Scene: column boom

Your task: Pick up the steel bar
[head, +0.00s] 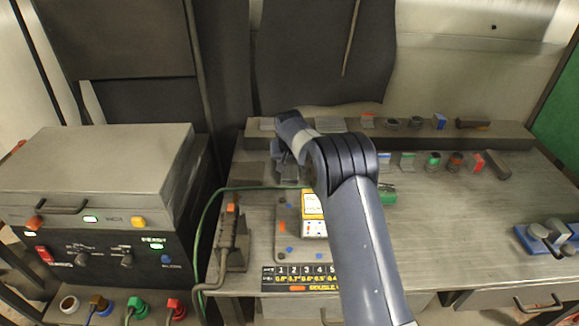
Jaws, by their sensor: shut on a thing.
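My gripper (285,168) is at the back left of the workbench (440,235), low over its top and just in front of the raised back ledge. It points down and is shut on a grey piece, seemingly the steel bar. That piece is small and mostly hidden by the dark fingers, so its ends and any gap to the bench cannot be made out. A flat grey block (250,170) lies on the bench just left of my gripper.
Several small coloured parts stand on the back ledge (500,135) and in a row before it. A plate with a yellow instrument (312,206) sits by my forearm. A welder (110,190) and green cable are left. A blue-based fixture (548,237) is right. The bench's right middle is clear.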

